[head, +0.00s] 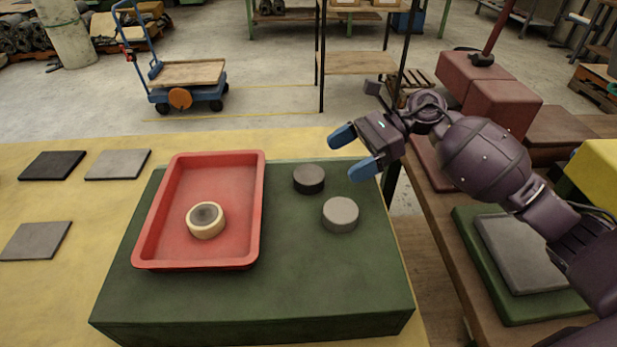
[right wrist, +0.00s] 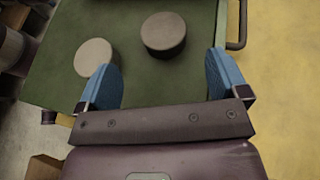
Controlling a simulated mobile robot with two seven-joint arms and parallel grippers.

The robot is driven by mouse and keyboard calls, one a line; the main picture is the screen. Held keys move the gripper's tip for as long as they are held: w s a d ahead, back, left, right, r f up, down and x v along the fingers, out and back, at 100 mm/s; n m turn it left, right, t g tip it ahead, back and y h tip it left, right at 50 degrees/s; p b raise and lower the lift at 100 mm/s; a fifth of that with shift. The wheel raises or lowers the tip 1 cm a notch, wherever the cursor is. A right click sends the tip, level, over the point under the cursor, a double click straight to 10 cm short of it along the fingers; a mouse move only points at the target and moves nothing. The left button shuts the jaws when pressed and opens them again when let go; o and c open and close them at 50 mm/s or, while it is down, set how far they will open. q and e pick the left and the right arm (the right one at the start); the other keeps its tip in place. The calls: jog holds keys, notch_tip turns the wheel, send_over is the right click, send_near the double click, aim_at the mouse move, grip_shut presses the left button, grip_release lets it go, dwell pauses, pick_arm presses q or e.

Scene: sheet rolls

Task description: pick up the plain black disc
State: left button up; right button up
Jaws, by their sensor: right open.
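The plain black disc (head: 308,179) lies flat on the green block (head: 300,290), to the right of the red tray. In the right wrist view the black disc (right wrist: 163,34) is ahead of the fingers, between their lines and apart from them. A plain grey disc (head: 340,214) lies nearer and to the right; it also shows in the right wrist view (right wrist: 93,57), beyond the left-hand finger. My right gripper (head: 355,152) is open and empty, with blue fingertips, above the far right part of the green block. My left gripper is not in view.
The red tray (head: 148,245) holds a cream ring-shaped disc with a dark centre (head: 206,220). Flat dark and grey tiles (head: 118,164) lie on the yellow table at left. A grey pad on a green board (head: 520,252) lies at right. The front of the green block is clear.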

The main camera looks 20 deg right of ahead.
aim_at(311, 173)
jog(key=shift+x, duration=3.05)
jog(key=shift+w, duration=0.2)
jog(key=c, duration=1)
jog(key=shift+r, duration=0.1)
